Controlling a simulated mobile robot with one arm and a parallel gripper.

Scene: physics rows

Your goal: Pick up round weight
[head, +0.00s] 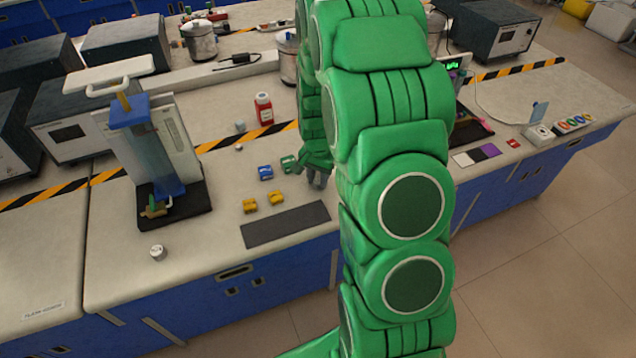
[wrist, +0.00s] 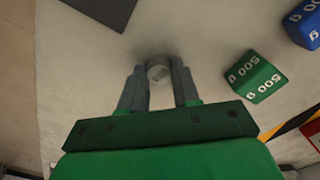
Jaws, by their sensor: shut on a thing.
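A small round silver-grey weight (wrist: 159,72) sits between my fingertips in the wrist view, close to the bench top. My gripper (wrist: 160,88) is shut on it, with one finger on each side. In the head view my gripper (head: 317,180) points down at the bench's front part, right of the coloured blocks. The arm hides part of the gripper there, and I cannot make out the held weight clearly. Whether the weight still touches the bench, I cannot tell.
A green 500 g block (wrist: 252,77) and a blue 500 g block (wrist: 303,24) lie right of my gripper in the wrist view. Yellow blocks (head: 250,205) and a dark mat (head: 285,224) lie nearby. A press-like device (head: 150,150) stands left, with a small round item (head: 157,252) before it.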

